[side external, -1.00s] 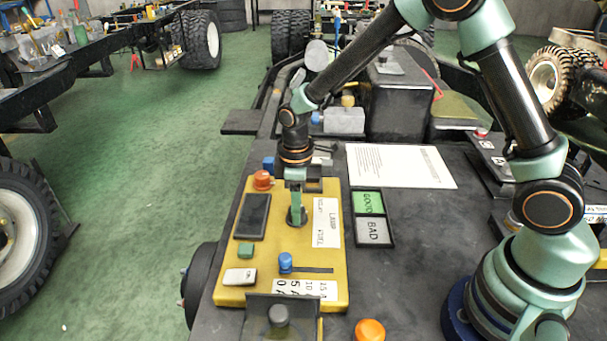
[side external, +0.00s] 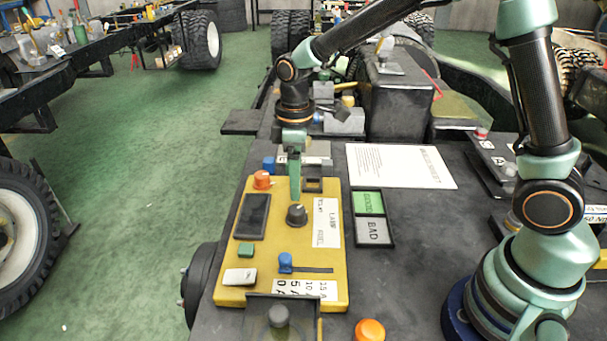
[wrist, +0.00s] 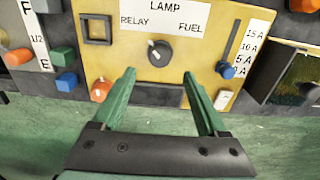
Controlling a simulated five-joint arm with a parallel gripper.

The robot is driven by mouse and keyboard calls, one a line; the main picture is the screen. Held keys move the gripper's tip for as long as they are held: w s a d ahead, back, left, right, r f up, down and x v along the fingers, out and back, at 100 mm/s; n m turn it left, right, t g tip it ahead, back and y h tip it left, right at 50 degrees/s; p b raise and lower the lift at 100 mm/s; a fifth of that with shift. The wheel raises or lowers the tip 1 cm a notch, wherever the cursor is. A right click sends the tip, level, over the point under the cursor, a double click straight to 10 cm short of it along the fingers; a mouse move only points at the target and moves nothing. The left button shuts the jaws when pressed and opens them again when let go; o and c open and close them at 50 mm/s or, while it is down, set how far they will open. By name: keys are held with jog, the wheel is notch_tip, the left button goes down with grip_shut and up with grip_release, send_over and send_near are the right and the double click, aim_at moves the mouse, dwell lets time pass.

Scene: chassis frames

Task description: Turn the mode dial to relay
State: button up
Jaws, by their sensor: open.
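The mode dial (side external: 296,214) is a dark round knob on the yellow panel (side external: 335,265). In the wrist view the dial (wrist: 159,50) sits below the LAMP label, with RELAY at its upper left and FUEL at its upper right. Its pale pointer mark appears to point up and left, towards RELAY. My gripper (side external: 294,188) is above and behind the dial in the side view, apart from it. In the wrist view my gripper's green fingers (wrist: 160,79) are spread and empty, with the dial beyond their tips.
The panel also carries an orange knob (side external: 262,180), a dark screen (side external: 253,216), a green button (side external: 246,251), a white rocker (side external: 240,276) and a blue slider (side external: 285,262).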

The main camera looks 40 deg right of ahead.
notch_tip(320, 180, up, 4)
jog(key=shift+r, duration=0.1)
dwell(0.4)
jog(key=s+d+r+m+t, duration=0.5)
jog(key=s+d+r+m, duration=0.3)
jog(key=s, duration=0.4)
jog(key=shift+s+d+r+m+t, duration=0.3)
jog(key=shift+s+m, duration=0.05)
jog(key=shift+m, duration=0.25)
